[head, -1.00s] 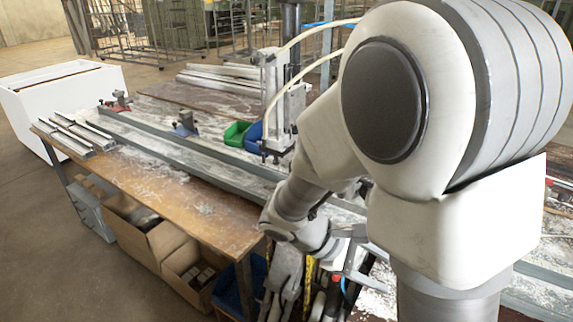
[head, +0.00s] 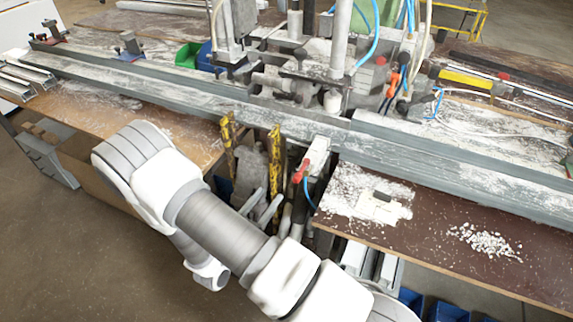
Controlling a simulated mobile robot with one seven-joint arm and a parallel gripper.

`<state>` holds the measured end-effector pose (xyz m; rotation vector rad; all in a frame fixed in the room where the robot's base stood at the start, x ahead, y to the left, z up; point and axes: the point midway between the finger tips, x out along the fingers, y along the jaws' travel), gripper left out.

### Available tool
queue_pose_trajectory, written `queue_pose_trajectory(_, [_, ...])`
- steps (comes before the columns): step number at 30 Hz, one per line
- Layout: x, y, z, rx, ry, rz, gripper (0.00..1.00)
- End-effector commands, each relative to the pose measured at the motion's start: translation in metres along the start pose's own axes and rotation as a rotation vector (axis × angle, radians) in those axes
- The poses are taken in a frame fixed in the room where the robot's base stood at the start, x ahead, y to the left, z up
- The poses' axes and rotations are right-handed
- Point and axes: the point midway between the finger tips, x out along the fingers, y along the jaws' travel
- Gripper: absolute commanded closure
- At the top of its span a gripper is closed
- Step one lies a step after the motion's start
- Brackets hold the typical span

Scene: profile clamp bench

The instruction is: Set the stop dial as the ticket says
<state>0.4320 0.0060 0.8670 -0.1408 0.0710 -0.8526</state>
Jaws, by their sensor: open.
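I cannot make out a stop dial or readable ticket in the head view. A small pale flat piece (head: 385,211) with a dark bar lies on the dusty brown board at right of centre. I cannot tell if it is the ticket. The clamp machine (head: 300,80) stands over the long grey profile rail (head: 200,98) at the back. My gripper (head: 262,209) seems to show as two grey fingers just beyond my forearm, open and empty, in front of the bench gap. My arm hides the rest of the hand.
Yellow worn posts (head: 274,160) and a red-handled valve (head: 301,170) with a blue hose stand in the gap. Green (head: 187,55) and blue bins are behind the rail. White chips (head: 484,242) lie on the right board (head: 450,265). Floor at lower left is clear.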

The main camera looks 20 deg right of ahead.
Motion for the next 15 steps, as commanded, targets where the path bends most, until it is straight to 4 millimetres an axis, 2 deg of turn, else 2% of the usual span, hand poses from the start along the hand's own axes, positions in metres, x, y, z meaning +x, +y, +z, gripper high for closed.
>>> queue_pose_trajectory(3, [-0.004, 0.006, -0.013, -0.036, -0.014, 0.049, 0.41])
queue_pose_trajectory(8, [0.0, 0.009, -0.015, -0.045, -0.019, 0.066, 0.41])
queue_pose_trajectory(11, [0.012, 0.01, -0.015, -0.044, -0.018, 0.063, 0.41])
queue_pose_trajectory(15, [0.04, 0.011, -0.014, -0.043, -0.018, 0.06, 0.41])
